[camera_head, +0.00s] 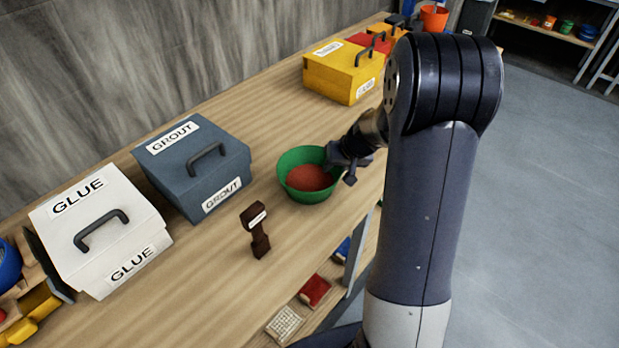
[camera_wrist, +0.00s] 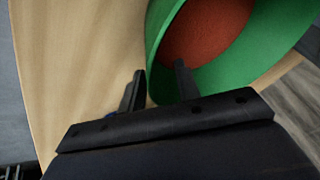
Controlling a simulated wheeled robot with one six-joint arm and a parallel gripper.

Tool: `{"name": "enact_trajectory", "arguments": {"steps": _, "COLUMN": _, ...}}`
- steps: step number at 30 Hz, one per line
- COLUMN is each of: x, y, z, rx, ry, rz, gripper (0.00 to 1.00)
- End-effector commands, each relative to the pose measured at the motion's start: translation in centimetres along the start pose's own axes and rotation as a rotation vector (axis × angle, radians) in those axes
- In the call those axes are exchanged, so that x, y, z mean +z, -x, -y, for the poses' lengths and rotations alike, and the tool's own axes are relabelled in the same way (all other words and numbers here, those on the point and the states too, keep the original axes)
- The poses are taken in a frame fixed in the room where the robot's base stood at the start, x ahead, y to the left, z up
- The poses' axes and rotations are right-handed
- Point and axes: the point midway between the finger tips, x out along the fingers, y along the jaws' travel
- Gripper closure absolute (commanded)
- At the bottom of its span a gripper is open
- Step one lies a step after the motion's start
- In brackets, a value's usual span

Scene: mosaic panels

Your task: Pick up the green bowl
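The green bowl (camera_head: 290,162) stands upright on the wooden workbench and holds reddish-brown material (camera_head: 309,178). My gripper (camera_head: 342,168) is at the bowl's right rim. In the wrist view, the green bowl (camera_wrist: 215,85) fills the upper right. My gripper (camera_wrist: 160,80) is open there, its two fingers apart at the near part of the rim. The left finger is outside the wall and the right finger overlaps the bowl's inside. I cannot tell whether either finger touches the wall.
A dark brown stamp-like tool (camera_head: 257,230) stands in front of the bowl on the workbench (camera_head: 200,290). A blue-grey GROUT box (camera_head: 190,165) and a white GLUE box (camera_head: 100,230) are to the left. A yellow box (camera_head: 335,80) is behind. The bench's right edge is close to the bowl.

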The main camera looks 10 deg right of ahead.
Motion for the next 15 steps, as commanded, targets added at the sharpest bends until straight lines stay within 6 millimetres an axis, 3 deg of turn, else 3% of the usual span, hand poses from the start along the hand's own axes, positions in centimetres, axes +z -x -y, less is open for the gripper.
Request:
{"name": "enact_trajectory", "arguments": {"steps": 5, "x": -0.01, "y": 0.0, "z": 0.0, "rx": 0.0, "ry": 0.0, "rz": 0.0, "gripper": 0.69}}
{"name": "enact_trajectory", "arguments": {"steps": 15, "x": -0.01, "y": 0.02, "z": 0.0, "rx": 0.0, "ry": 0.0, "rz": 0.0, "gripper": 0.97}}
